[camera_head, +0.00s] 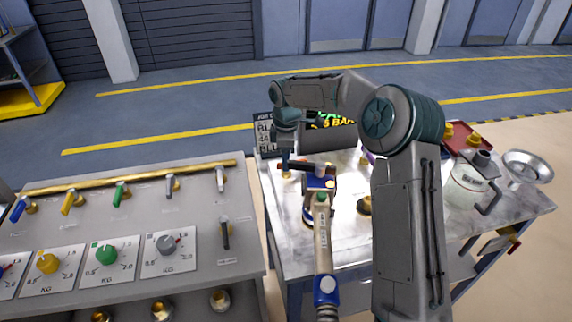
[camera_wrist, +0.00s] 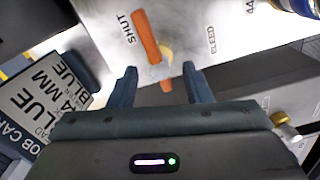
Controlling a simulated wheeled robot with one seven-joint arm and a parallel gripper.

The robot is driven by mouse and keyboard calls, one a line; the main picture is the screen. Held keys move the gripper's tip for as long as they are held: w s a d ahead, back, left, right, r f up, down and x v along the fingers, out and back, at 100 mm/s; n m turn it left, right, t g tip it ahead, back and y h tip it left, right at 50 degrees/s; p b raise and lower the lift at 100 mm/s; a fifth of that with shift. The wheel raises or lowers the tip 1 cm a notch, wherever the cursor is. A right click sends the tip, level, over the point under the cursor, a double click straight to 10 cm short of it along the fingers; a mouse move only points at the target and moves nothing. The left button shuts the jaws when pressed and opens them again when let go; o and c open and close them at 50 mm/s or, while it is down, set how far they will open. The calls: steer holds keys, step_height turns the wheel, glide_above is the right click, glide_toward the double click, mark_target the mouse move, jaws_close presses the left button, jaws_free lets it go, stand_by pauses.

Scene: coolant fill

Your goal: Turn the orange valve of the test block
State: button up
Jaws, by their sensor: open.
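The orange valve's lever (camera_wrist: 147,38) shows in the wrist view on a pale plate, running from top centre down toward the space between my fingertips. The word SHUT is printed left of it and BLEED to its right. A pale yellow fitting shows beside the lever. My gripper (camera_wrist: 161,76) is open, one finger on each side of the lever's lower end. I cannot tell whether either finger touches it. In the head view my gripper (camera_head: 286,166) points down at the bench's left back, and it largely hides the valve.
A job card (camera_wrist: 45,95) stands close to my gripper's left. In the head view a hose wand (camera_head: 323,245) and blue-topped fitting stand just right of my gripper. A grey panel (camera_head: 120,225) with coloured levers and dials is left; a white jug (camera_head: 468,188) and metal bowl (camera_head: 528,165) are right.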

steer(key=shift+f, duration=1.8)
jaws_close()
